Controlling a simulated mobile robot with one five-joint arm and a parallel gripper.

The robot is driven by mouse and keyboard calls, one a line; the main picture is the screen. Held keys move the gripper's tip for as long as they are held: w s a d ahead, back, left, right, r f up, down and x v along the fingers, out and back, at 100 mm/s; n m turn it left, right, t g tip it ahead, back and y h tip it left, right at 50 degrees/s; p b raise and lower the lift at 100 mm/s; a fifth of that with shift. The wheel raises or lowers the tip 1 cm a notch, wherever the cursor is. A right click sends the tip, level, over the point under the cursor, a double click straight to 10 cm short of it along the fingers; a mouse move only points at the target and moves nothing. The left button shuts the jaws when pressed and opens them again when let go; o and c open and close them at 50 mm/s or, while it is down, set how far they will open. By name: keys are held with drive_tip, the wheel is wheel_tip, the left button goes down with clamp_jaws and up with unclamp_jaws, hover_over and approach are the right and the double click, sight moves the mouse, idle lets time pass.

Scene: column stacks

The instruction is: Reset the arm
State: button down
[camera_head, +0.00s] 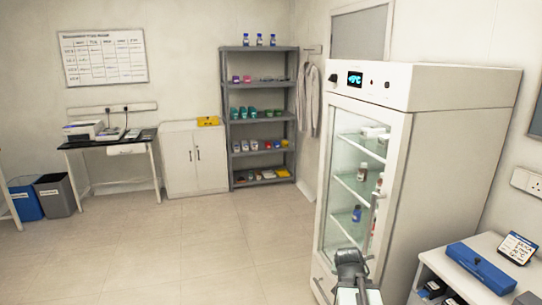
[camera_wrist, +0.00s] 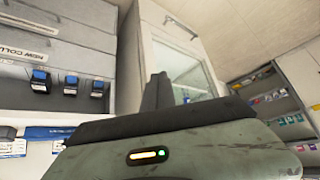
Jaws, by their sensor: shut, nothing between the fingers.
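My gripper (camera_wrist: 157,88) shows in the wrist view as dark fingers standing close together above the grey-green wrist housing. It is shut, and nothing shows between the fingers. Behind the fingers is the white glass-door fridge (camera_wrist: 185,70), tilted in this view. In the head view, part of my dark grey arm rises at the bottom edge, in front of the lower part of the fridge (camera_head: 455,150). The fingertips cannot be made out there.
A white side table (camera_head: 490,245) with a blue box (camera_head: 480,268) and a small display (camera_head: 517,248) stands at the lower right. A grey shelf (camera_head: 258,50) and white cabinet (camera_head: 193,160) stand at the back. The floor (camera_head: 190,250) at centre left is clear.

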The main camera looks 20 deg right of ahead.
drive_tip(key=w+a+f+n+y, duration=0.1)
drive_tip(key=a+n, duration=0.1)
drive_tip(key=a, duration=0.6)
drive_tip(key=w+a+f+n+y, duration=0.1)
drive_tip(key=w+a, duration=0.1)
drive_tip(key=a, duration=0.6)
drive_tip(key=s+a+f+n+g+y, duration=0.2)
drive_tip(key=s+a+n+g, duration=0.1)
drive_tip(key=a, duration=0.9)
drive_tip(key=s+a+n+g, duration=0.2)
drive_tip(key=s, duration=0.4)
drive_tip(key=shift+s+f+n+y, duration=0.3)
drive_tip(key=shift+y, duration=0.1)
drive_tip(key=shift+a, duration=0.1)
